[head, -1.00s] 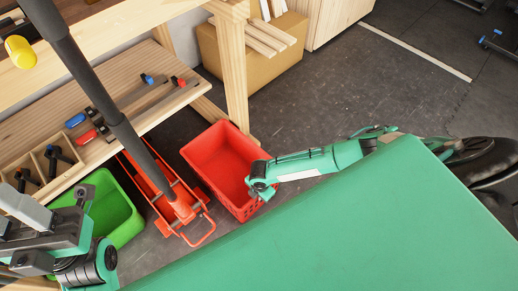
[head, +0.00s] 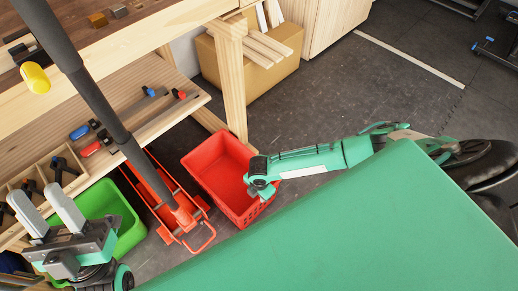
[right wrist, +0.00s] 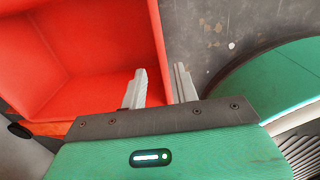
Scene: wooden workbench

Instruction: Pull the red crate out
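The red crate (head: 205,165) is an open bin on the floor beside a wooden table leg. My right gripper (head: 262,189) is at its near right rim in the head view. In the right wrist view the gripper's fingers (right wrist: 160,85) are apart, one inside the red crate (right wrist: 95,45) and one outside, with the crate's wall between them. A narrow gap seems to show at the outer finger. My left gripper (head: 48,210) is open and empty at the lower left, above a green crate.
The green crate (head: 128,215) and a red floor jack (head: 165,205) stand left of the red crate. A bench shelf (head: 190,105) with tools is above left. A cardboard box (head: 250,70) stands behind. Dark floor (head: 350,90) is clear on the right.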

